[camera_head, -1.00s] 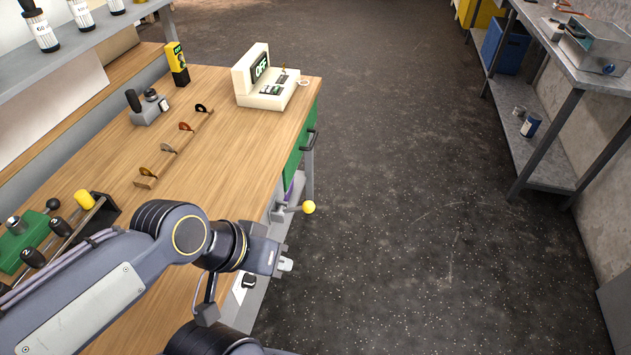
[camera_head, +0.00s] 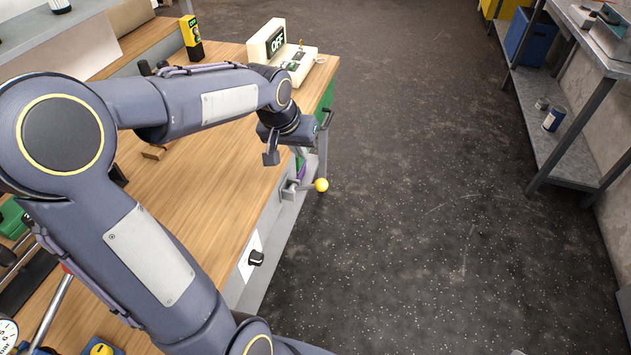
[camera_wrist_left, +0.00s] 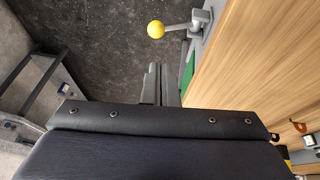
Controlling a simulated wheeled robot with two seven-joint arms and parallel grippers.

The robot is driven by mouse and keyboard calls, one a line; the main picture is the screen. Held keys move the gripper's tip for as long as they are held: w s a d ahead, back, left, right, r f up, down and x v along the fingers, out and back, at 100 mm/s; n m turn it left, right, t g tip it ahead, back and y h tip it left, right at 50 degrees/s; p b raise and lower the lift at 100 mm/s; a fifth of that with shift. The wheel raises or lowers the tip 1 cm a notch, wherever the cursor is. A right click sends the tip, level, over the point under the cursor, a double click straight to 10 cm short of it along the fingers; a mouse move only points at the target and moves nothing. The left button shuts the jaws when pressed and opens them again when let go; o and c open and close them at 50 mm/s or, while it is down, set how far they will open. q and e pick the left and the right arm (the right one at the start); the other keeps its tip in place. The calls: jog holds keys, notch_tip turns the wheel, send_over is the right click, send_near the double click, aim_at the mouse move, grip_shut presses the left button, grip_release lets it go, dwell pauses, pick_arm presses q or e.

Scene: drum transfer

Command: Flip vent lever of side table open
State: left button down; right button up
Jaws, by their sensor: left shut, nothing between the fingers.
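The side table (camera_head: 225,215) has a grey lever with a yellow ball (camera_head: 321,185) on its side face, below the top. The lever sticks outward from its grey bracket; the ball also shows in the left wrist view (camera_wrist_left: 156,29). My left gripper (camera_head: 303,133) is beside the table edge, above and beyond the lever in the head view. Its fingers are hard to make out there; in the left wrist view the fingers (camera_wrist_left: 160,85) are shut together and empty, apart from the ball in the picture. My right gripper is not in view.
A cream box reading OFF (camera_head: 268,42) and a yellow-black device (camera_head: 191,36) stand on the tabletop. A metal shelf (camera_head: 560,150) stands at right. The floor between is clear.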

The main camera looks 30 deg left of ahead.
aim_at(318, 181)
pick_arm(q)
jog(key=shift+w+a+f, duration=0.35)
jog(key=shift+w+f, duration=0.1)
jog(key=shift+w, duration=0.2)
jog(key=x, duration=0.9)
jog(key=b+x, duration=0.1)
jog(key=x, duration=0.4)
jog(key=shift+s+d, duration=0.15)
jog(key=shift+d, duration=0.2)
